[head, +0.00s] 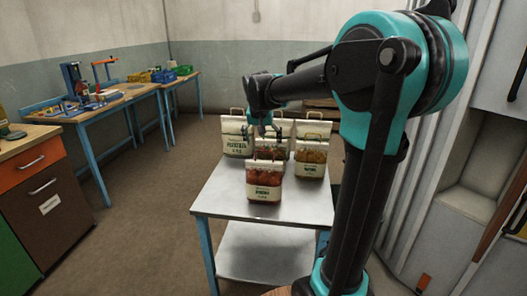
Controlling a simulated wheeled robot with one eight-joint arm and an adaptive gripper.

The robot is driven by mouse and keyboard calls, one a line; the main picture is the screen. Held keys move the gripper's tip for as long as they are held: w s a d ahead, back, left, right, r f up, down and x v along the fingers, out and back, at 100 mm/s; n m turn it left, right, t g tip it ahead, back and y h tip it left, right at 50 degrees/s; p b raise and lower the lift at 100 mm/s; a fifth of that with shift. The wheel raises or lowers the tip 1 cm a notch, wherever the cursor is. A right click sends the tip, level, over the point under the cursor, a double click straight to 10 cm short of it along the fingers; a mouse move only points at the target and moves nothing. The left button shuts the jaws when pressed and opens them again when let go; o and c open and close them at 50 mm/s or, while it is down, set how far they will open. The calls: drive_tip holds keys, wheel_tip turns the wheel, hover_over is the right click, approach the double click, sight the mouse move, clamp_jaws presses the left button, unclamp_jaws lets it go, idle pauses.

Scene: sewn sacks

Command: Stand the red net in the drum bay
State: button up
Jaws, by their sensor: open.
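Several cream-topped sacks with loop handles stand upright on a metal table (305,204). The front sack (264,183) shows reddish-orange contents through its lower part. Another reddish sack (268,153) stands just behind it, partly hidden. Both look like red nets, and I cannot tell which one the task names. My gripper (263,137) is open, pointing down over the sack behind the front one, close to its top. I cannot tell whether it touches that sack's handle. I cannot make out a drum bay in this view.
An orange-filled sack (311,158) stands at the right and a cream sack (236,139) at the back left. Pale sacks are partly hidden behind. The table's front is clear. Workbenches (112,103) line the left wall, with a drawer cabinet (45,190) nearer. Floor lies open between.

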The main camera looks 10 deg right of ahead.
drive_tip(key=d+v, duration=0.1)
drive_tip(key=v, duration=0.3)
drive_tip(key=s+d+f+n, duration=0.1)
drive_tip(key=s+d+f, duration=0.1)
drive_tip(key=s+f, duration=1)
drive_tip(key=s+d+f+n+y, duration=0.1)
drive_tip(key=s+d+f+n, duration=0.1)
drive_tip(key=s+f, duration=1.1)
drive_tip(key=shift+s+d+n, duration=0.3)
drive_tip(key=shift+s+d, duration=0.05)
drive_tip(key=shift+s, duration=0.2)
